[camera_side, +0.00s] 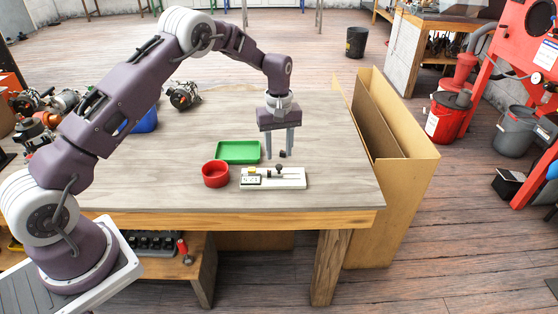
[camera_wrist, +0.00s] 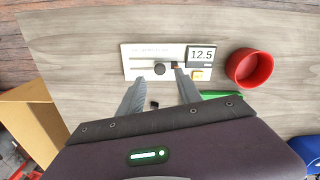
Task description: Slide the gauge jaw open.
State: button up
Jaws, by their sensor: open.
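The gauge (camera_side: 290,184) is a white plate flat on the table near its front edge. In the wrist view the gauge (camera_wrist: 135,48) shows a display (camera_wrist: 201,54) reading 12.5, a yellow button (camera_wrist: 197,75) and a dark slotted track. A round black knob (camera_wrist: 160,69) sits on the track, with a small dark block (camera_wrist: 176,65) beside it on the display side. The knob also stands up in the side view (camera_side: 278,168). My gripper (camera_side: 279,157) is open and empty, pointing down above the table just behind the gauge. In the wrist view the fingertips (camera_wrist: 158,82) are apart, near the knob's edge of the plate.
A red bowl (camera_side: 215,180) stands left of the gauge, and a green tray (camera_side: 238,145) lies behind it. A small black part (camera_side: 282,153) lies on the table near my fingers. The table right of the gauge is clear. A cardboard box (camera_side: 408,150) stands beyond the right edge.

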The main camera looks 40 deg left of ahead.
aim_at(279, 165)
notch_tip(279, 165, down, 4)
jog(key=shift+f, duration=0.15)
grip_shut()
dwell(1.4)
